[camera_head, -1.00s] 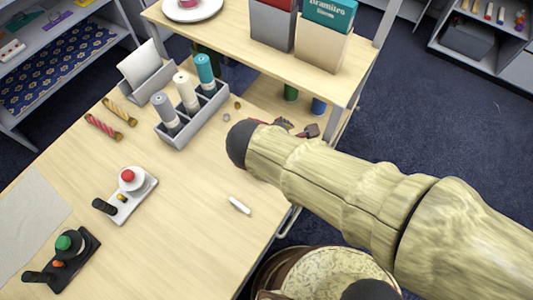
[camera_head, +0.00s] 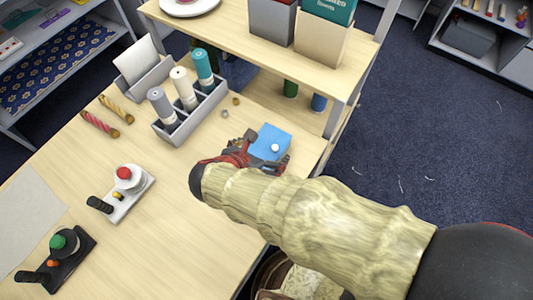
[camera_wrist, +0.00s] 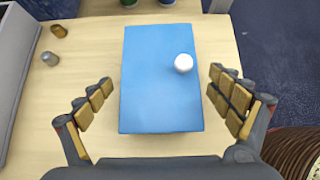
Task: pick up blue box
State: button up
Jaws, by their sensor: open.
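The blue box (camera_head: 269,143) lies on the table near its right edge, with a small white round knob on top. In the wrist view the blue box (camera_wrist: 158,85) sits between the two spread fingers of my gripper (camera_wrist: 164,105), with a gap on each side. My gripper (camera_head: 258,160) is open and empty at the near side of the box in the head view. My own arm hides part of the table and part of the gripper there.
A grey holder (camera_head: 193,110) with several bottles stands left of the box. A raised shelf (camera_head: 240,45) stands behind. A red-button device (camera_head: 128,180) is at the left. The table's right edge is close to the box.

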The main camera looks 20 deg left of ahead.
jog(key=x, duration=0.2)
jog(key=shift+w+d+f+b, duration=0.1)
jog(key=shift+w+f+b, duration=0.1)
jog(key=shift+f+b, duration=0.15)
jog(key=shift+r, duration=0.15)
jog(key=c, duration=1.4)
jog(key=shift+o, duration=0.2)
